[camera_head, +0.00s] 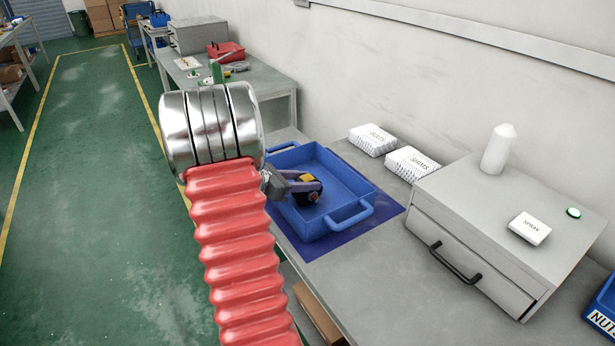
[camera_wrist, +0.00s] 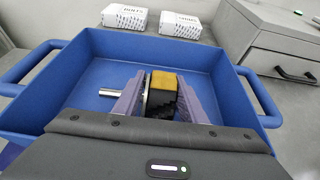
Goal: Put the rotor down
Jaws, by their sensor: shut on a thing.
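The rotor (camera_wrist: 164,80) shows in the wrist view as a copper-yellow winding with dark parts and a silver shaft pointing left. My gripper (camera_wrist: 160,92) is shut on it, one finger on each side. A blue tray (camera_wrist: 75,52) with two handles surrounds the rotor in this view. In the head view my gripper (camera_head: 300,187) and the rotor (camera_head: 307,178) are over the inside of the blue tray (camera_head: 350,172). I cannot tell whether the rotor touches the tray floor. The fingers hide part of the rotor.
The tray stands on a dark blue mat (camera_head: 388,212) on a grey bench. Two white boxes (camera_head: 372,140) (camera_head: 411,163) lie behind it. A grey drawer cabinet (camera_head: 500,235) stands to the right, with a white bottle (camera_head: 498,150) on top. The bench in front of the cabinet is clear.

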